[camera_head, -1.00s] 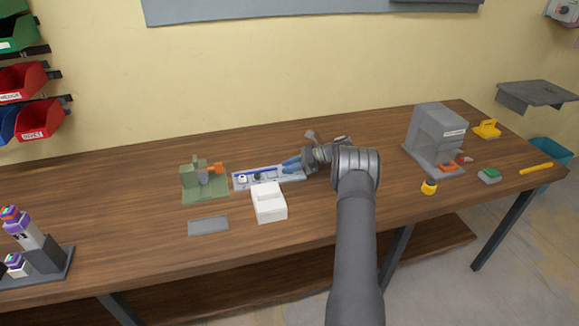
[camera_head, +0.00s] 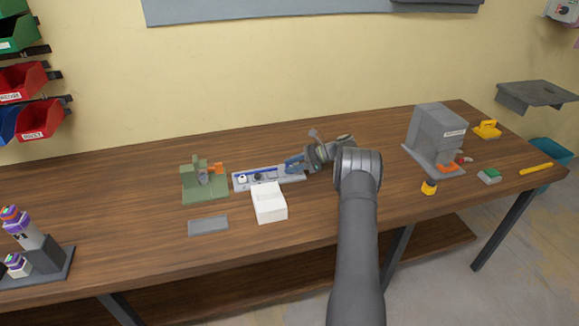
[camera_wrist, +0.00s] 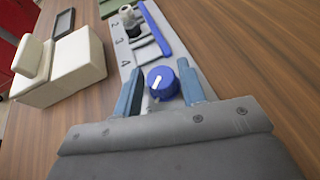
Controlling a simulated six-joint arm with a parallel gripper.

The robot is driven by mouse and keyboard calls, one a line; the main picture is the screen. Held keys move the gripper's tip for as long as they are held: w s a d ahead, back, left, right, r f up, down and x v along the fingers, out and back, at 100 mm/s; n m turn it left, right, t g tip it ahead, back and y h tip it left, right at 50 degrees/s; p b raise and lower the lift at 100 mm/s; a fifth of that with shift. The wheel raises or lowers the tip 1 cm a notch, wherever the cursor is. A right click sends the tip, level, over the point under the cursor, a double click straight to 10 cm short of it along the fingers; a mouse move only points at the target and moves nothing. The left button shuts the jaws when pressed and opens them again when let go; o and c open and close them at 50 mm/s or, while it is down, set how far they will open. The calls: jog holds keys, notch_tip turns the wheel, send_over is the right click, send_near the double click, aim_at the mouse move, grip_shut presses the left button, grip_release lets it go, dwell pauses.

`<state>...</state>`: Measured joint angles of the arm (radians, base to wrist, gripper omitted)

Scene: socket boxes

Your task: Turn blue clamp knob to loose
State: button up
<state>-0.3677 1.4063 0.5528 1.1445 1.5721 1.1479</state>
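The blue clamp knob (camera_wrist: 162,83) is a round blue knob with a white pointer line, on the grey numbered fixture (camera_wrist: 192,66) in the wrist view. My gripper (camera_wrist: 160,84) is open, with one blue-grey finger on each side of the knob. The knob is hardly visible there.
A blue bar (camera_wrist: 155,28) and a white-capped part (camera_wrist: 128,17) sit farther along the fixture. A white box (camera_head: 269,203) stands in front of it. A green fixture (camera_head: 205,190) is to the left, and a grey machine (camera_head: 437,130) is at the right.

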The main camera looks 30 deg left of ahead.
jog(key=v, duration=1.6)
jog(key=shift+d, duration=0.2)
jog(key=x, duration=1.7)
jog(key=shift+a, duration=0.25)
